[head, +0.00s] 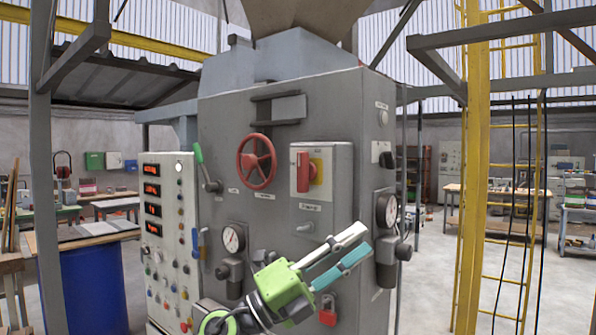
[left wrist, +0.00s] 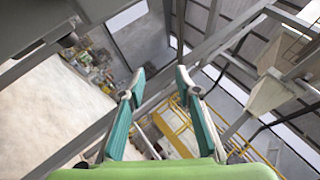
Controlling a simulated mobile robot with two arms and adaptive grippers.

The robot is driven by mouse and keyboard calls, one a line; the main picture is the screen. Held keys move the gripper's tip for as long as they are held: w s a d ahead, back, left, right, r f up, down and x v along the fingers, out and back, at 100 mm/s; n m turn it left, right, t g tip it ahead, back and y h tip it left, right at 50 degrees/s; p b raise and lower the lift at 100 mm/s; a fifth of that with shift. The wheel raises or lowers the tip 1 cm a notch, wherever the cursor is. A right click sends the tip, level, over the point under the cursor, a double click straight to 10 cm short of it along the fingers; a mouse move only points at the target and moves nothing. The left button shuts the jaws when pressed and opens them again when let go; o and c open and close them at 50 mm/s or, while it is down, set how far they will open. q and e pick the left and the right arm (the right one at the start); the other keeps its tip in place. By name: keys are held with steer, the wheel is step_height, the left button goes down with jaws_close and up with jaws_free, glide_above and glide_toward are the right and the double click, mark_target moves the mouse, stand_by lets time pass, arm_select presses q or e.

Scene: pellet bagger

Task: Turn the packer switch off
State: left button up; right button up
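The grey machine's front carries a red rotary handle on a yellow plate (head: 309,170), set in a light box, with a small metal lever (head: 305,228) below it. A black switch (head: 382,154) sits on the side face at right. The labels are too small to read, so I cannot tell which one is the packer switch. My left gripper (head: 366,238) is open and empty, in front of the machine below the light box, fingers pointing right and up. In the left wrist view its two teal fingers (left wrist: 160,77) are apart with nothing between them. My right gripper is not in view.
A red handwheel (head: 257,161), a green-handled lever (head: 206,170) and a gauge (head: 232,238) are on the front. A button panel (head: 170,235) stands at left, a blue barrel (head: 95,290) beyond. A yellow post (head: 474,170) and ladder stand at right.

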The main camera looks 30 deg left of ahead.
arm_select(q)
steer(key=s+d+r+m+g+h, duration=0.1)
steer(key=s+d+r+m+g, duration=0.1)
steer(key=s+r+m+g, duration=0.35)
steer(key=m+t+y, duration=0.1)
steer(key=t+y, duration=0.4)
steer(key=y, duration=1)
glide_toward(299, 166)
steer(key=w+p, duration=0.6)
steer(key=w, duration=0.2)
steer(key=shift+d, duration=0.2)
steer(key=shift+w, duration=0.6)
steer(key=shift+w+d+f, duration=0.1)
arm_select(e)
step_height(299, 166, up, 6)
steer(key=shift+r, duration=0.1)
arm_select(q)
jaws_close()
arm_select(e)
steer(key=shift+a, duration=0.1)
